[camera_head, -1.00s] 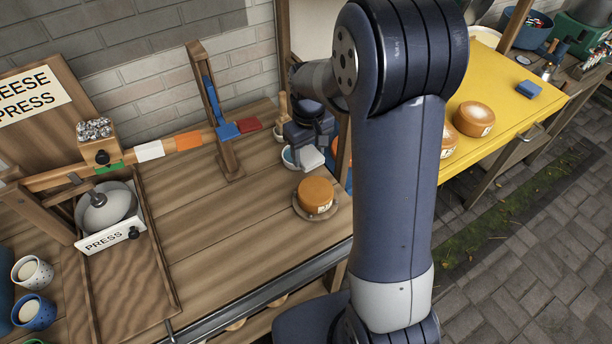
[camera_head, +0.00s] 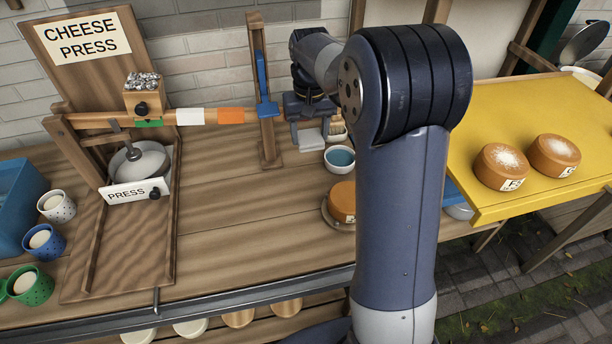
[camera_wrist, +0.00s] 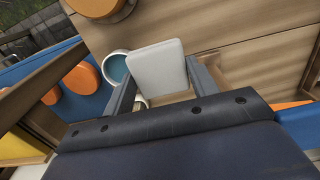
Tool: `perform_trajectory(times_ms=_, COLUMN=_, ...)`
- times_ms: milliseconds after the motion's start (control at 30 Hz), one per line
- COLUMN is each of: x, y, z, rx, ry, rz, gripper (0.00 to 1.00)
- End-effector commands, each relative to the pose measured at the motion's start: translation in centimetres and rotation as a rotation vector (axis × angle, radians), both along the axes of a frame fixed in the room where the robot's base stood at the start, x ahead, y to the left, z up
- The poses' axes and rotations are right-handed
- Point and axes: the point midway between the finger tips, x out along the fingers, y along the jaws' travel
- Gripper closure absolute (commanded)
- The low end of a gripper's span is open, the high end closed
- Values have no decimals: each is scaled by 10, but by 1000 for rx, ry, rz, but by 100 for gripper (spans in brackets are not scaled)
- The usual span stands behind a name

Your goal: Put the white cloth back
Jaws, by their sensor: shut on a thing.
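My gripper (camera_head: 310,128) is shut on the white cloth (camera_head: 308,138), a pale, stiff-looking slab. In the wrist view the cloth (camera_wrist: 158,68) sits between the two fingers of my gripper (camera_wrist: 163,85). In the head view they are just right of the upright wooden post, up and left of a white bowl with blue-green contents (camera_head: 340,159). This bowl also shows beside the cloth in the wrist view (camera_wrist: 114,68). I cannot tell how high the cloth is above the bench.
The cheese press (camera_head: 140,160) with its colour-banded beam stands left, ending near the post (camera_head: 266,140). An orange cheese (camera_head: 342,203) sits on a plate, partly behind my arm. A yellow table (camera_head: 540,105) with two cheeses is right. The middle bench is clear.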

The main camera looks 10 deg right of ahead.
Motion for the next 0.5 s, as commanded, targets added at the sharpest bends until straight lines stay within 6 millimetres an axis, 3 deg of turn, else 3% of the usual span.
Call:
perform_trajectory(times_ms=200, x=-1, y=0, z=-60, rx=0, ry=6, rz=1, gripper=66)
perform_trajectory(times_ms=300, x=-1, y=0, z=-78, rx=0, ry=3, rz=2, gripper=66)
perform_trajectory(times_ms=500, x=0, y=0, z=-95, rx=0, ry=1, rz=2, gripper=66)
